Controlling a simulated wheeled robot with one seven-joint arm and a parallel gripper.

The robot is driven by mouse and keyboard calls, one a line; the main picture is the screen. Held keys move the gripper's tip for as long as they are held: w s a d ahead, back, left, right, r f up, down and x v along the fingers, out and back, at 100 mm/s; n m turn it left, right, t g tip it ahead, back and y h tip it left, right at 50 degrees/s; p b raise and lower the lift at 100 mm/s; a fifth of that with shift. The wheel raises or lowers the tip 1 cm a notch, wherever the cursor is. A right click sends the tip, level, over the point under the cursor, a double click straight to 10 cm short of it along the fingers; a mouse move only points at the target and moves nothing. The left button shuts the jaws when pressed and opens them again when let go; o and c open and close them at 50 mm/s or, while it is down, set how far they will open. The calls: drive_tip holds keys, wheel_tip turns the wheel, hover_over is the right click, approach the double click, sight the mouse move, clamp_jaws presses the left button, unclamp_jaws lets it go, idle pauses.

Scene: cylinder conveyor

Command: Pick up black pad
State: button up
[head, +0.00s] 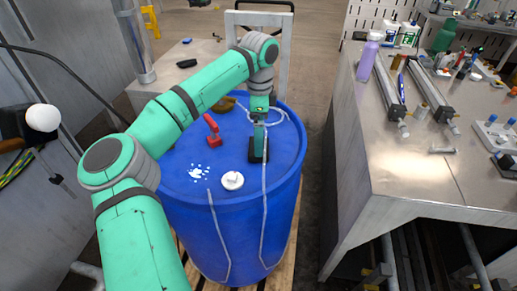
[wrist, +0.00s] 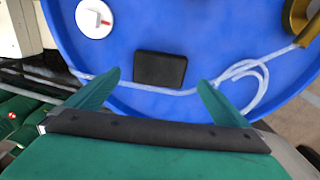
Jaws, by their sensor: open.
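The black pad (wrist: 160,69) lies flat on the blue drum lid, in the upper middle of the wrist view. In the head view the black pad (head: 252,155) shows partly, with my gripper in front of it. My gripper (head: 260,150) points down over the drum in the head view. In the wrist view my gripper (wrist: 158,84) has its two green fingers wide apart, with nothing between them. The pad lies just beyond the fingertips, roughly centred between them. The height of the fingertips above the lid is hard to tell.
The blue drum (head: 235,235) stands on a wooden pallet. Its lid also holds a red valve (head: 213,130), a white cap (head: 232,180) and a clear hose (wrist: 245,88) running close to the pad. A metal workbench (head: 430,180) with tools stands to the right.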

wheel_tip(320, 180, down, 5)
drive_tip(key=shift+a+r, duration=0.1)
drive_tip(key=c, duration=1.1)
drive_tip(key=shift+r, duration=0.1)
drive_tip(key=shift+r, duration=0.45)
wheel_tip(320, 180, up, 2)
drive_tip(key=s+a+r, duration=0.1)
drive_tip(key=s+r, duration=0.2)
drive_tip(key=s, duration=0.1)
drive_tip(key=s+a+r, duration=0.2)
drive_tip(key=s+r, duration=0.1)
drive_tip(key=s, duration=0.1)
drive_tip(key=s+a+r, duration=0.2)
drive_tip(key=s+r, duration=0.2)
drive_tip(key=s, duration=0.1)
drive_tip(key=shift+s, duration=0.1)
drive_tip(key=shift+o, duration=0.3)
